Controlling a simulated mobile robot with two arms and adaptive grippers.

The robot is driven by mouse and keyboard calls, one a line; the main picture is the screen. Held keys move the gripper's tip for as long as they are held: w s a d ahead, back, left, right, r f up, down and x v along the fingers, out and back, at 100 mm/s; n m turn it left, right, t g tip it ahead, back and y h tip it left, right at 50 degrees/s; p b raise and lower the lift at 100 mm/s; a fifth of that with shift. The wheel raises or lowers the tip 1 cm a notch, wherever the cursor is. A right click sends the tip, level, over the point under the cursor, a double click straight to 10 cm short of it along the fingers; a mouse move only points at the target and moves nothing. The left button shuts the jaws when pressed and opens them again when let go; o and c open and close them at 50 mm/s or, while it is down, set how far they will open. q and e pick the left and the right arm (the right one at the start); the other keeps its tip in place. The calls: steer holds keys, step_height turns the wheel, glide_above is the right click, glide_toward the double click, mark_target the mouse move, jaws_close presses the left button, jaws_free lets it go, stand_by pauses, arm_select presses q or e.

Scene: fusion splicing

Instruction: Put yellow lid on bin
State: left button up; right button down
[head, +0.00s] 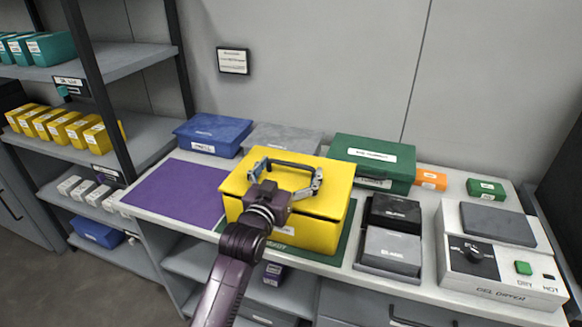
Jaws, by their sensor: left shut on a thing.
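A yellow lid (333,172) lies over the yellow bin (308,232) in the middle of the counter. A dark seam shows between the lid's front edge and the bin wall below it. I cannot tell whether the lid is fully seated. My left gripper (288,172) is over the top of the lid, its fingers spread to either side of a dark bar that looks like the lid's handle. It is shut on the lid. My own wrist hides part of the lid's front left and the bin's front. My right gripper is not in view.
A green mat (344,247) lies under the bin, with a purple mat (177,190) to its left. Blue (212,133), grey (283,137) and green (372,160) boxes stand behind.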

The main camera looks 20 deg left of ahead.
arm_select(q)
steer(key=shift+r+p, duration=0.15)
steer(key=shift+p, duration=0.2)
steer(key=shift+f, duration=0.7)
stand_by(0.9)
steer(key=o, duration=1)
steer(key=shift+c, duration=0.2)
steer(key=shift+f, duration=0.1)
